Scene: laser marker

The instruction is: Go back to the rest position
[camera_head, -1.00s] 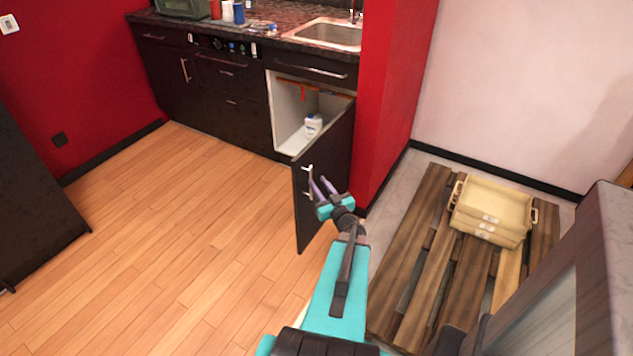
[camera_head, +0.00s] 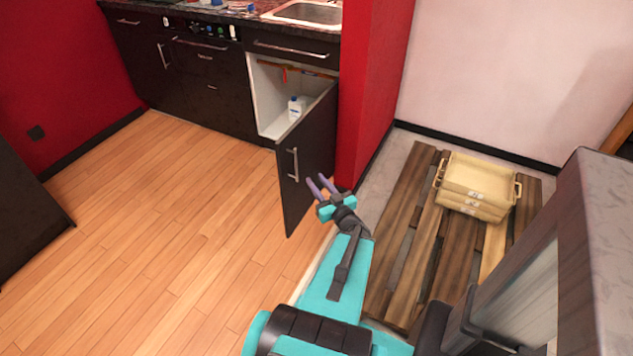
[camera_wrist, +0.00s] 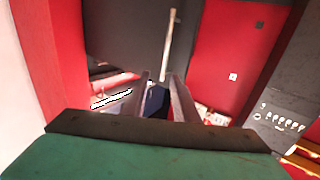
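My gripper (camera_head: 316,183) is in front of the open cabinet door (camera_head: 315,150), to the right of and below its metal handle (camera_head: 293,163). The two purple fingers stand apart with nothing seen between them, and they appear clear of the handle. In the wrist view the fingers of my gripper (camera_wrist: 160,85) also show apart. Beyond them is a dark panel with a pale upright bar (camera_wrist: 170,45). The door stands wide open, and a white bottle (camera_head: 296,107) is inside the cabinet.
Open wooden floor (camera_head: 150,230) lies to the left. A red wall (camera_head: 375,90) stands just right of the cabinet. A wooden pallet (camera_head: 402,225) with stacked beige crates (camera_head: 476,190) is at the right. A grey machine (camera_head: 600,240) fills the near right.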

